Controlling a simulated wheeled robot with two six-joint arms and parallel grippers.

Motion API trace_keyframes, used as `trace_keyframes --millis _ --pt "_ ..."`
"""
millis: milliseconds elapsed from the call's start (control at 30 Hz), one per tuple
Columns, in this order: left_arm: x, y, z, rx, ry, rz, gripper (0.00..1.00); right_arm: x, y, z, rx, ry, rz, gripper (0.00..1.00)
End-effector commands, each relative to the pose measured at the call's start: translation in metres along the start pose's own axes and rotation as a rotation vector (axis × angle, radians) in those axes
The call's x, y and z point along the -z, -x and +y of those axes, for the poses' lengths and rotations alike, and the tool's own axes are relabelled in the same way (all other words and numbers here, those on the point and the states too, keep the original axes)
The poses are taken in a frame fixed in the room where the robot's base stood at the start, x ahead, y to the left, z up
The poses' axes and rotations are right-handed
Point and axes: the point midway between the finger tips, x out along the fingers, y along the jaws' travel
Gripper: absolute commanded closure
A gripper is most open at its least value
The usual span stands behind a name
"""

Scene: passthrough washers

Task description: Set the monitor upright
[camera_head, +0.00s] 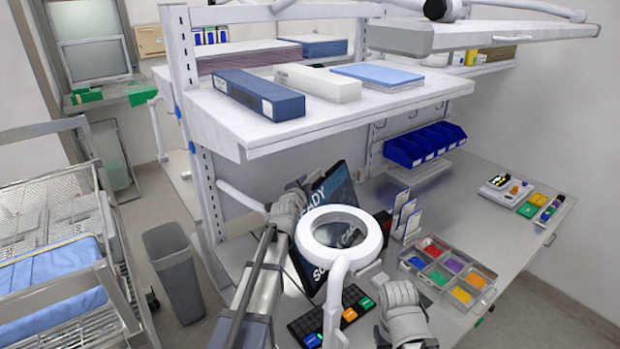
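The monitor (338,187) has a dark screen with large pale lettering and stands on the workbench below the upper shelf. Its outline and lettering run at a slant; I cannot tell how far it leans. A white ring magnifier hides its middle. My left gripper (290,204) is at the monitor's upper left edge, seemingly touching it. Whether its fingers are closed on the edge is not clear. My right gripper (402,301) is low over the bench, right of the keyboard (330,315) and apart from the monitor; its finger gap does not show.
The ring magnifier (378,238) stands in front of the monitor. A tray with coloured compartments (447,271) and small white stands (404,213) are to the right. The shelf (320,115) overhangs behind. A grey bin (175,270) and a wire cart (50,225) stand left.

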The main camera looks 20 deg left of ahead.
Motion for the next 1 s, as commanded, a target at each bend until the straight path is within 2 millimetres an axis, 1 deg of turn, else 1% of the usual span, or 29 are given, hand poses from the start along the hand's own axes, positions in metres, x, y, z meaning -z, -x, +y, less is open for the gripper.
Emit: trace_keyframes --millis 33,300,400,500,733,900,967,1000 --pt "0.0 -0.009 0.001 0.0 -0.001 0.0 0.73 0.0 -0.003 0.0 0.0 0.001 0.0 0.5" --pt "-0.001 -0.051 0.001 0.001 0.001 0.0 0.73 0.001 -0.012 -0.001 -0.001 0.006 0.001 0.5" --pt "-0.001 -0.063 0.0 0.001 0.0 0.0 0.73 0.001 -0.014 -0.001 -0.001 0.008 0.001 0.5" --pt "0.0 -0.067 0.0 0.001 0.0 0.0 0.73 0.001 -0.014 -0.001 -0.001 0.008 0.001 0.5" --pt "0.0 -0.066 0.0 0.001 0.0 0.0 0.73 0.001 -0.014 -0.001 -0.001 0.009 0.001 0.5" --pt "0.0 -0.066 0.0 0.001 0.0 0.0 0.92 0.001 -0.014 -0.001 -0.001 0.009 0.001 0.5" --pt "0.0 -0.066 0.0 0.001 0.0 0.0 0.99 0.001 -0.014 -0.001 -0.001 0.009 0.001 0.5" --pt "0.0 -0.066 0.0 0.001 0.0 0.0 1.0 0.001 -0.014 -0.001 -0.001 0.009 0.001 0.5"
